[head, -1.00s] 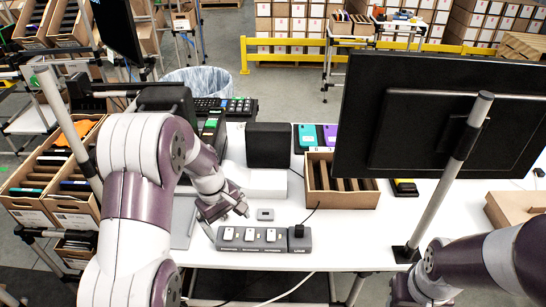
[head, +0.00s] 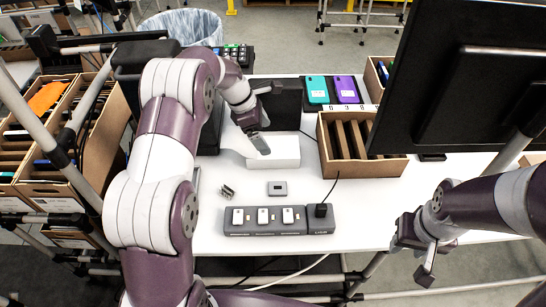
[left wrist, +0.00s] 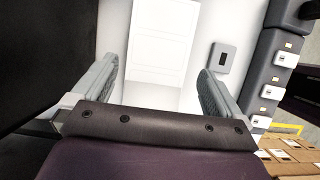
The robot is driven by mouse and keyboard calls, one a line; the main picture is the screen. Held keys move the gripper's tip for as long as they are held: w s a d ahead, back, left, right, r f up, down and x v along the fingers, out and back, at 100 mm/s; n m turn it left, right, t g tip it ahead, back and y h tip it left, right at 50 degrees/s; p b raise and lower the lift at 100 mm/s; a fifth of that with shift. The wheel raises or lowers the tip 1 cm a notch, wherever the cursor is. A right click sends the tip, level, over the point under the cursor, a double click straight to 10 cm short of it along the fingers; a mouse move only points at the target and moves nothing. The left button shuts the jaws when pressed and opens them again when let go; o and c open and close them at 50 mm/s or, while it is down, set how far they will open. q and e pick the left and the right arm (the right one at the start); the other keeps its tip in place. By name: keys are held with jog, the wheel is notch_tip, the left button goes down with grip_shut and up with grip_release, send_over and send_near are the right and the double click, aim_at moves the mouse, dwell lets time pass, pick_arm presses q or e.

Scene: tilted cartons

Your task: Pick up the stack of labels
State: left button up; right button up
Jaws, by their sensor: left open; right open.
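The stack of labels appears to be the low white block (head: 282,151) with faint rectangle outlines, lying on the white table (head: 345,232) against a black box. In the left wrist view the stack (left wrist: 162,42) lies between and beyond the two spread fingers. My left gripper (head: 252,155) is open and empty; its grey finger shows over the left part of the block in the head view. The fingers also show in the left wrist view (left wrist: 158,66). My right gripper (head: 424,260) is open and empty at the front right, away from the stack.
A grey strip (head: 265,227) with white modules lies along the front edge. A small grey box (head: 277,188) sits behind it. A brown divided carton (head: 380,168) and black monitor (head: 435,85) stand to the right. Teal (head: 317,90) and purple (head: 346,90) phones lie behind.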

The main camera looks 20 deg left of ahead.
aim_at(272, 147)
pick_arm(q)
jog(key=p+x, duration=0.1)
jog(key=x, duration=0.4)
jog(key=shift+f, duration=0.2)
jog(key=shift+w+f, duration=0.15)
jog(key=shift+f, duration=0.05)
jog(key=shift+r, duration=0.1)
jog(key=c, duration=1)
